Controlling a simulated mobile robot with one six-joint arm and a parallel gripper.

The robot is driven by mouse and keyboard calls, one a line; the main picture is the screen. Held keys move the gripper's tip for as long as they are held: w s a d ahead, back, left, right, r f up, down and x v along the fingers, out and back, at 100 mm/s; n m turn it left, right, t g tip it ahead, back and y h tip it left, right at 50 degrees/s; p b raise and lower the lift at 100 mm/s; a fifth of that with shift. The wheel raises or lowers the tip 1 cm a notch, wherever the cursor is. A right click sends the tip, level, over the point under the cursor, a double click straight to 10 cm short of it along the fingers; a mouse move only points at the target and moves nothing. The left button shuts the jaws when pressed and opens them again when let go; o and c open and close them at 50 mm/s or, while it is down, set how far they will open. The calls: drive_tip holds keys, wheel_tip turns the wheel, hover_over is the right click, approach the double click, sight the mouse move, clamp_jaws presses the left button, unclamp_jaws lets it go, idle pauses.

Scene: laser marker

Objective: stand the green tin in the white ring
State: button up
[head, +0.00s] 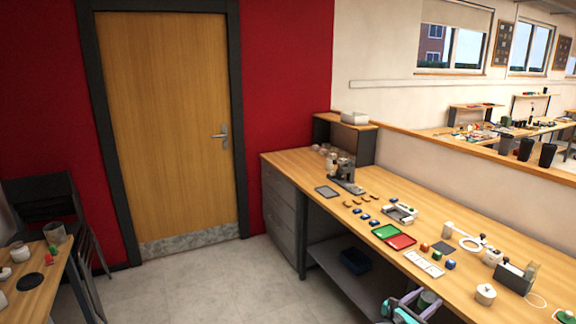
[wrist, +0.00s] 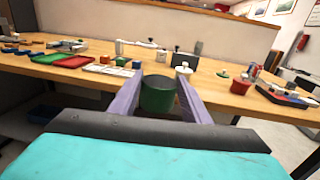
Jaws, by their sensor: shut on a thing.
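The green tin (wrist: 158,97) is dark green and upright between the purple fingers of my gripper (wrist: 158,100), which is shut on it. In the head view, the tin (head: 428,301) and my gripper (head: 420,304) are at the bottom edge, in front of the bench and apart from its top. I cannot make out either ring clearly in the wrist view.
The wooden bench (head: 340,218) holds green (head: 385,231) and red (head: 401,242) trays, a white divided plate (head: 424,263), a white lidded pot (head: 485,294) and a dark grey device (head: 515,276). Small coloured blocks stand near the plate. Floor left of the bench is clear.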

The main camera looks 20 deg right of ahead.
drive_tip(key=w+a+r+n+t+y+b, duration=0.1)
drive_tip(key=w+a+n+t+y+b, duration=0.2)
drive_tip(key=w+a, duration=0.95)
drive_tip(key=w+a+r+n+t+b, duration=0.15)
drive_tip(key=w+a+t, duration=0.25)
drive_tip(key=w+a, duration=0.85)
drive_tip(key=a+n+t+y+b, duration=0.1)
drive_tip(key=a+n+t+y, duration=0.15)
drive_tip(key=a, duration=1.85)
drive_tip(key=s+a+m+g+h+b, duration=0.1)
drive_tip(key=s+a+h, duration=0.1)
drive_tip(key=s+a, duration=0.2)
drive_tip(key=a, duration=0.3)
drive_tip(key=shift+s+a+f+g, duration=0.15)
drive_tip(key=shift+s+a+g, duration=0.1)
drive_tip(key=shift+s+g, duration=0.1)
drive_tip(key=shift+w, duration=0.1)
